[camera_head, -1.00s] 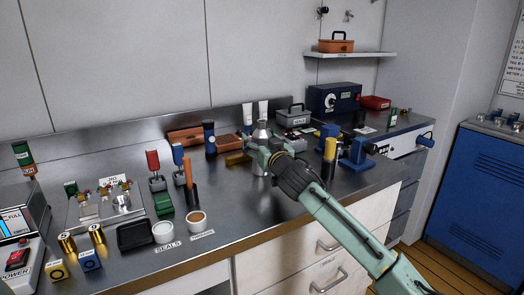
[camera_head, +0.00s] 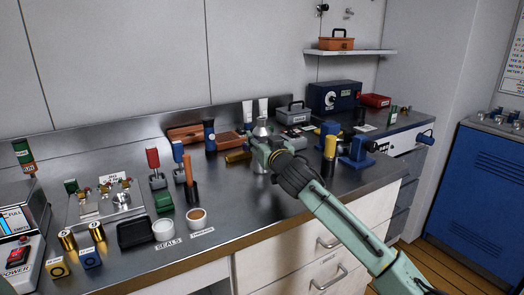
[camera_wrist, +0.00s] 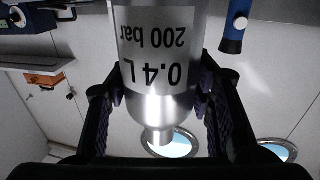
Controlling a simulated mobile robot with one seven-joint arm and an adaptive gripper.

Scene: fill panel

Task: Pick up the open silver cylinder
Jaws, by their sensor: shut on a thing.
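The silver cylinder (camera_head: 261,131) stands on the steel counter, with its narrow neck and top showing above my gripper (camera_head: 262,150). In the wrist view the silver cylinder (camera_wrist: 158,70) fills the middle, with a white label reading "0.4 L 200 bar" upside down. The black padded fingers of my gripper (camera_wrist: 160,108) lie on both sides of its body, shut on it. My gripper and arm hide part of the cylinder in the head view. Whether its base touches the counter is hard to tell.
A brass-coloured cylinder (camera_head: 237,156) lies just left of my gripper. A black and yellow tool (camera_head: 330,150) and a blue vise-like device (camera_head: 357,152) stand to the right. A grey toolbox (camera_head: 293,115) is behind. The counter's front middle (camera_head: 235,190) is clear.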

